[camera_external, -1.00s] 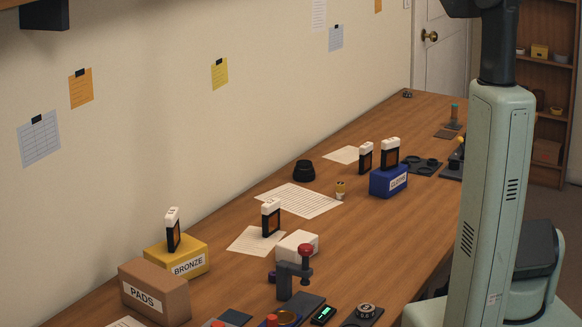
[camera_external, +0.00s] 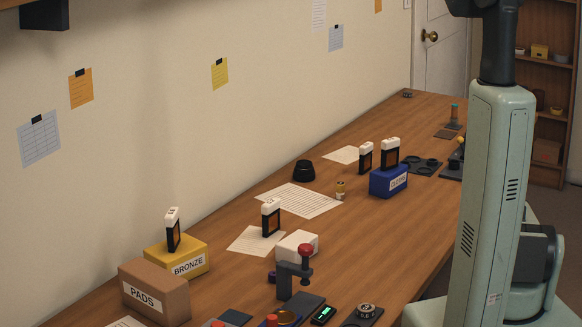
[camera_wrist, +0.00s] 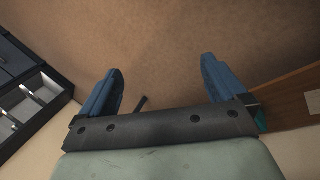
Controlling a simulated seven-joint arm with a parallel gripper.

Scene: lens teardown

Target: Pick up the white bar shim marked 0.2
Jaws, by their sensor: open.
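Several white-topped dark frames with brownish panes stand upright in the external view. One (camera_external: 173,230) stands on the yellow BRONZE box (camera_external: 187,264). One (camera_external: 271,217) stands over a paper sheet in the middle. One (camera_external: 366,158) stands beside the blue box (camera_external: 389,181), and another (camera_external: 390,154) stands on that box. Their markings are too small to read, so I cannot tell which is 0.2. My gripper (camera_wrist: 160,75) shows in the wrist view, its two blue fingers wide apart with nothing between them. It is outside the external view, and no shim shows in the wrist view.
The bench also holds a brown PADS box (camera_external: 155,292), a white block (camera_external: 297,246), a red-knobbed press (camera_external: 293,275), a black cylinder (camera_external: 304,171) and a small yellowish cylinder (camera_external: 340,190). Bare wood lies along the bench's right side. The wrist view shows a plain brown surface.

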